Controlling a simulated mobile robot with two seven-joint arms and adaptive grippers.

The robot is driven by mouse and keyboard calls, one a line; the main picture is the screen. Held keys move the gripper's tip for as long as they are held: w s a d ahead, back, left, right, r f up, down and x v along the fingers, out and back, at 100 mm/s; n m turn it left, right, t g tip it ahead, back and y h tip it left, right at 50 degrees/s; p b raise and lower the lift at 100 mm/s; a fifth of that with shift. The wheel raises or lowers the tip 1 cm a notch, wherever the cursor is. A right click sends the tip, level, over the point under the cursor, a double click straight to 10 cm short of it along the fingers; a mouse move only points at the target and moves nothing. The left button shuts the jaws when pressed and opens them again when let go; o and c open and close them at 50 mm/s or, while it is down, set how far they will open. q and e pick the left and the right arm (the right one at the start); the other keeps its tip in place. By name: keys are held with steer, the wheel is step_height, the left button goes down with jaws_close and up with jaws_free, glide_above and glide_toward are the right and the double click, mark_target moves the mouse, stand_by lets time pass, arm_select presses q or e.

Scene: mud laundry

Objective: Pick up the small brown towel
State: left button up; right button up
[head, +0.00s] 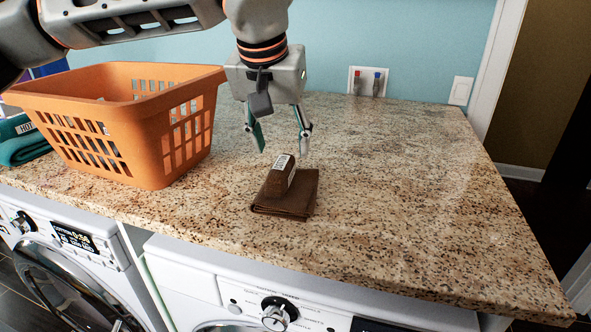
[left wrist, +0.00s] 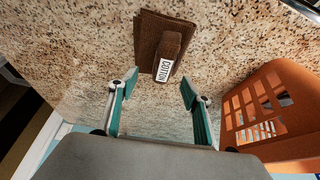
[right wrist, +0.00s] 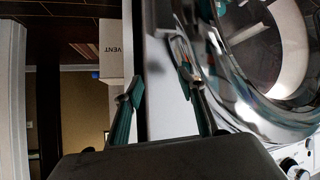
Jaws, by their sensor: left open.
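The small brown towel (head: 297,198) lies folded on the granite counter, with a white label facing up. It also shows in the left wrist view (left wrist: 152,36), beyond the fingertips, with its "COTTON" label readable. My left gripper (head: 283,152) is open and empty, pointing down just behind the towel and above the counter, apart from it. Its two teal-lined fingers show in the left wrist view (left wrist: 158,82). My right gripper (right wrist: 160,88) shows only in the right wrist view, open with its fingers apart and nothing between them, near a washer's round door.
An orange laundry basket (head: 130,125) stands on the counter left of my left gripper. A teal folded towel (head: 22,142) lies at the far left. The counter (head: 420,190) is clear to the right. Wall taps (head: 367,82) are behind. Washing machines (head: 70,262) stand below the front edge.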

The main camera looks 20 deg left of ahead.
mark_target(280, 163)
arm_select(q)
steer(key=shift+x, duration=1.1)
steer(key=shift+a+f, duration=0.1)
steer(key=shift+f, duration=0.25)
steer(key=x, duration=0.4)
steer(key=shift+w+a+f+p, duration=0.15)
steer(key=shift+a+p, duration=0.15)
steer(key=shift+a, duration=0.05)
steer(key=shift+w+f, duration=0.1)
steer(key=shift+f, duration=0.15)
steer(key=c, duration=1.2)
arm_select(e)
steer(key=shift+s+d+f, duration=0.1)
steer(key=shift+s+f, duration=0.1)
steer(key=shift+s, duration=0.4)
